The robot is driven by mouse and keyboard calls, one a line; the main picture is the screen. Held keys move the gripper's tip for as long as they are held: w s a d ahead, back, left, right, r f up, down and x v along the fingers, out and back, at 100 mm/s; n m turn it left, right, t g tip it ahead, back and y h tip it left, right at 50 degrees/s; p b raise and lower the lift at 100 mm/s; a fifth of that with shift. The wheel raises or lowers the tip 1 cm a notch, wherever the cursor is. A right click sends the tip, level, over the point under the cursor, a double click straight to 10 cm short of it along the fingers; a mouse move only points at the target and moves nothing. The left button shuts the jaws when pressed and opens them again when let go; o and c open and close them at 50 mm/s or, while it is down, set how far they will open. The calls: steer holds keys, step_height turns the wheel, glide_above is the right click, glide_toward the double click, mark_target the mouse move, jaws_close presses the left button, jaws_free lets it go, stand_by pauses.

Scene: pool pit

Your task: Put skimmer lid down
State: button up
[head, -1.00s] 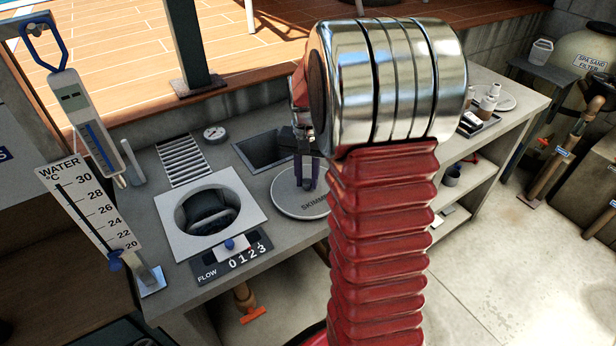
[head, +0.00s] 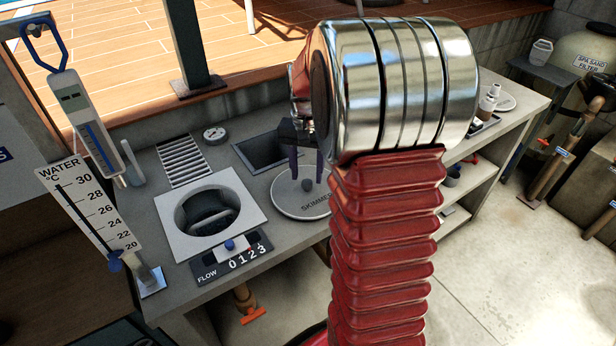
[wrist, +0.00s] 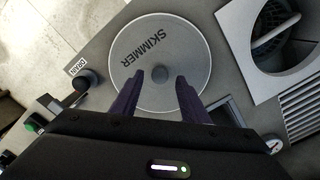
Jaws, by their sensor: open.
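In the wrist view my gripper (wrist: 171,76) is open, and nothing is held. My arm hides part of the lid's right side in the head view.
Left of the lid is a white square frame (head: 177,228) around a round well. A slotted grate (head: 185,160) and a gauge (head: 215,134) lie behind. A water thermometer (head: 90,210) stands left. Bottles (head: 489,98) stand far right.

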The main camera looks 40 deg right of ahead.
mark_target(306, 183)
step_height(306, 183, up, 9)
steer(key=shift+r, duration=0.2)
stand_by(0.6)
steer(key=s+a+r+n+t, duration=0.1)
steer(key=s+a+r+n, duration=0.15)
steer(key=a, duration=0.35)
steer(key=s+a+r+n+t, duration=0.2)
steer(key=s+a, duration=0.2)
steer(key=a, duration=0.3)
steer(key=s+a+f+n+t, duration=0.2)
steer(key=s+a+n, duration=0.3)
steer(key=s+a, duration=0.4)
steer(key=shift+s+a+f+t, duration=0.2)
steer(key=shift+s+t, duration=0.1)
steer(key=shift+s, duration=0.5)
